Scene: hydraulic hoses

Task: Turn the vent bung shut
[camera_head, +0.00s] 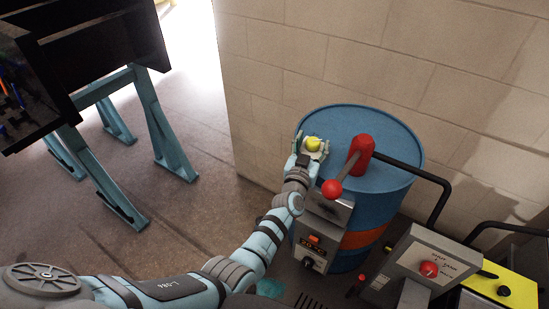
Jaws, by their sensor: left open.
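The vent bung (313,143) looks like a small yellow knob on the left part of the top of a blue drum (385,134). My left arm reaches in from the bottom left. My left gripper (313,148) is at the bung, with its open fingers on either side of it. I cannot tell whether the fingers touch the bung. The bung's lower part is hidden by the gripper. My right gripper is not in view.
A red pump head (361,153) with a red-knobbed lever (332,189) stands on the drum right of my gripper. A black hose (425,174) runs off right. A grey control box (428,262) stands at lower right. A block wall (400,50) is behind.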

